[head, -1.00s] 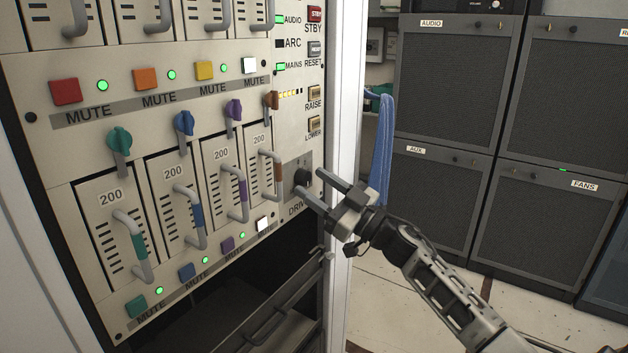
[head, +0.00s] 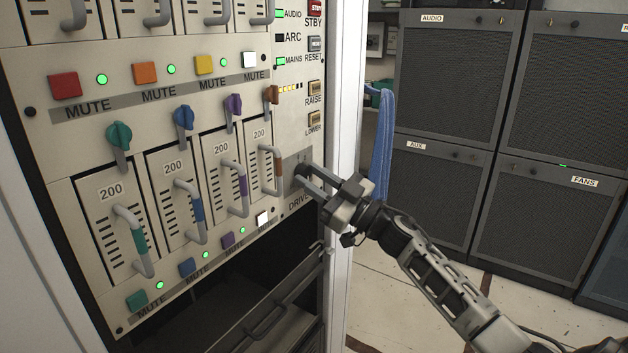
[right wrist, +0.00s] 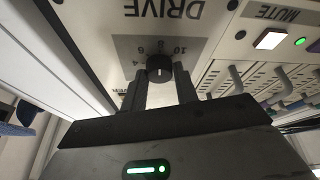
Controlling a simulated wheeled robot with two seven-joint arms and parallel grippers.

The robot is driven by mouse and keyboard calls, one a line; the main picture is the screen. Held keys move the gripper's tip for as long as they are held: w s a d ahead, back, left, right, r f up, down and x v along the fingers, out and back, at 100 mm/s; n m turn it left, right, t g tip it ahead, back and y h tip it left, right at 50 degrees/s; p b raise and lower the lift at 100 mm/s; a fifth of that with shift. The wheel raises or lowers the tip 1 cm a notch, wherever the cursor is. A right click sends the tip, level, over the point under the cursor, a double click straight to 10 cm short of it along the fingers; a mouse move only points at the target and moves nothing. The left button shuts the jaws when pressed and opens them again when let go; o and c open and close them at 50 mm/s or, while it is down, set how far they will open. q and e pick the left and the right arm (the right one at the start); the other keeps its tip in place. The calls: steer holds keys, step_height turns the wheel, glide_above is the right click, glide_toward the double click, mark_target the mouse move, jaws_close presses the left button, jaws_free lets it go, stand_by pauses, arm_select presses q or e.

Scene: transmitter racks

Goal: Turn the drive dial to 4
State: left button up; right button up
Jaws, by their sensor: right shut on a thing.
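The drive dial is a small black knob (right wrist: 160,66) on a grey plate at the lower right of the rack panel. In the right wrist view its scale appears upside down, with 10, 8, 6 and 4 readable around it. The knob's pointer is too small to read surely. My right gripper (head: 307,179) reaches in from the right with its two fingers at the dial. In the right wrist view the fingers stand one on each side of the knob, shut on it. In the head view the fingers mostly hide the knob. My left gripper is not in view.
Left of the dial are several sliding handles (head: 270,175) and coloured mute buttons (head: 264,219). RAISE and LOWER buttons (head: 314,119) sit above it. The white rack post (head: 343,130) stands just right. A blue cloth (head: 381,140) hangs behind; dark cabinets (head: 450,80) stand farther right.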

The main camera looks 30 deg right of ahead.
steer(key=n+y, duration=0.1)
steer(key=n, duration=0.1)
steer(key=n+g+b, duration=0.1)
steer(key=n, duration=0.2)
steer(key=shift+w+d+g+y, duration=0.1)
steer(key=shift+d+g+y, duration=0.05)
steer(key=shift+g+y, duration=0.2)
steer(key=n+g, duration=0.1)
steer(key=n, duration=0.2)
steer(key=n+g+y+b, duration=0.1)
steer(key=n, duration=0.2)
steer(key=shift+d+r+y+b, duration=0.1)
steer(key=shift+d+y+b, duration=0.05)
steer(key=shift+y+b, duration=0.15)
steer(key=n+g, duration=0.1)
steer(key=n, duration=0.2)
steer(key=shift+r+n+g, duration=0.1)
steer(key=shift+n+g, duration=0.2)
steer(key=shift+g, duration=0.05)
steer(key=n+g, duration=0.1)
steer(key=n, duration=0.3)
steer(key=shift+r, duration=0.2)
steer(key=shift+n+g, duration=0.4)
steer(key=shift+n, duration=0.3)
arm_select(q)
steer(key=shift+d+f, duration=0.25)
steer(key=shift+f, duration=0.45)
arm_select(e)
steer(key=shift+n, duration=0.4)
steer(key=shift+h, duration=0.45)
